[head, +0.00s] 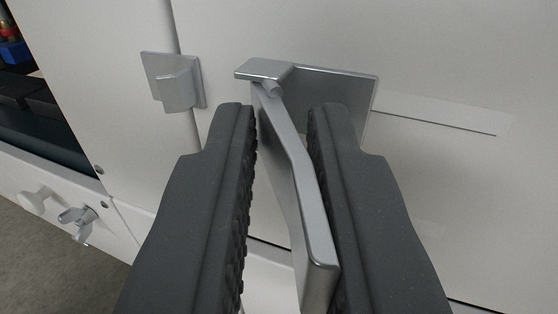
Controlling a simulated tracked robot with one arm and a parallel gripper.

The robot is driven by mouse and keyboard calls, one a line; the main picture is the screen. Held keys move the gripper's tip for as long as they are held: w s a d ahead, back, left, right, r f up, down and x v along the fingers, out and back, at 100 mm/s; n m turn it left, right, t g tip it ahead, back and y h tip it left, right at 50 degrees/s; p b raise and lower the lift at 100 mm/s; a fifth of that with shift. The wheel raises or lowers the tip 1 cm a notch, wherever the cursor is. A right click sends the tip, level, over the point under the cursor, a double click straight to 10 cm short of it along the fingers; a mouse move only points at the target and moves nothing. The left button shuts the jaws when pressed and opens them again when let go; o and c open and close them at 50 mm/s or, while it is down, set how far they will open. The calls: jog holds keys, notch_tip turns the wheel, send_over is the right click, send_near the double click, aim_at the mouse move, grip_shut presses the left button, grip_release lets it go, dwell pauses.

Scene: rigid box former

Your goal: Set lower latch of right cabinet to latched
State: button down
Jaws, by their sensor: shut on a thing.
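The lower latch is silver metal, with a mounting plate (345,95) on the white cabinet panel and a lever handle (308,190) that sticks out towards me and down. A short arm at its top (264,70) points left. My gripper (281,112) has its two dark ridged fingers on either side of the handle and is shut on it. A separate silver catch (178,85) sits to the left, across the panel seam, with a visible gap between it and the latch arm. My fingers hide part of the plate and the lower panel.
The white panel (450,60) is flat and clear to the right, with a faint label strip (440,112). At lower left are a white knob (35,200) and a small metal wing-shaped fitting (78,218). A dark opening (40,115) lies at the left edge.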

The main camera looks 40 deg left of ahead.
jog(key=shift+w+d+r, duration=0.1)
jog(key=shift+d+r, duration=0.15)
jog(key=shift+d, duration=0.15)
jog(key=c, duration=1.6)
grip_release()
jog(key=shift+a+f, duration=0.1)
jog(key=shift+a, duration=0.1)
jog(key=p+v, duration=0.4)
jog(key=v, duration=0.9)
jog(key=shift+s+d+p, duration=0.2)
jog(key=shift+s+p, duration=0.1)
jog(key=shift+s, duration=0.05)
